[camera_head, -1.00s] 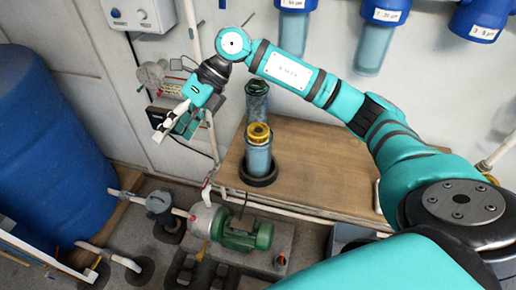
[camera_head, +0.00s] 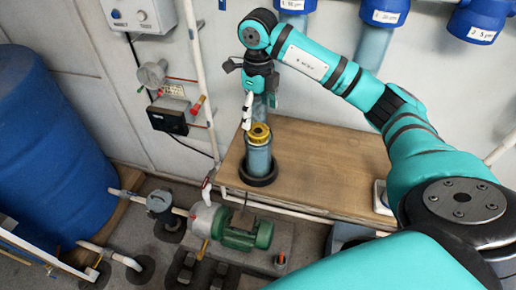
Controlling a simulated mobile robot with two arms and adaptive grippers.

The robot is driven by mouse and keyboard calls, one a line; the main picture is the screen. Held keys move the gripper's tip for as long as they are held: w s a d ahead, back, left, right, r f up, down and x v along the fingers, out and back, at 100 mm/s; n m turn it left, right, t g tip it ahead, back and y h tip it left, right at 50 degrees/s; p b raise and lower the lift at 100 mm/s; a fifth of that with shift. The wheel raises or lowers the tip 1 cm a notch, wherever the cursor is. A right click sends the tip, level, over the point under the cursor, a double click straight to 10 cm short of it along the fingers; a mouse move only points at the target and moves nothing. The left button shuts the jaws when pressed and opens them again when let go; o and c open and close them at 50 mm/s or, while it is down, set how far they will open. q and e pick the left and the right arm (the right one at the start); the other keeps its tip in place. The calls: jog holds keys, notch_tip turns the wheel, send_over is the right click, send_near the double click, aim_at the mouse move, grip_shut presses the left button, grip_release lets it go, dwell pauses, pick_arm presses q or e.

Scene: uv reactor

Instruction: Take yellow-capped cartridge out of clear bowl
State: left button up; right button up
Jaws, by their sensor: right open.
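The yellow-capped cartridge (camera_head: 259,134) stands upright in the clear bowl (camera_head: 258,160), which sits in a black ring on the wooden bench. Only its yellow top shows clearly; the rest is inside the bluish bowl. My right gripper (camera_head: 249,122) points downward just above and beside the yellow cap, with its pale fingers close to the cap. It is open and holds nothing. I cannot tell whether a fingertip touches the cap. My left gripper is not in view.
A green pump (camera_head: 242,230) stands in front, below the bench. A blue barrel (camera_head: 50,150) is at left. Blue-topped filter housings (camera_head: 385,12) hang on the wall.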

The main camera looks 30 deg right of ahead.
aim_at(258, 130)
notch_tip(258, 130, down, 2)
jog(key=shift+f, duration=0.25)
jog(key=shift+f+p, duration=0.3)
jog(key=shift+p, duration=0.25)
jog(key=f, duration=0.1)
jog(key=f+p, duration=0.1)
jog(key=f, duration=0.1)
jog(key=shift+w+d+f+p, duration=0.2)
jog(key=shift+w+f+p, duration=0.05)
jog(key=shift+f+p, duration=0.1)
jog(key=shift+f, duration=0.45)
jog(key=c, duration=1.7)
jog(key=shift+w+r, duration=0.1)
jog(key=shift+r, duration=0.05)
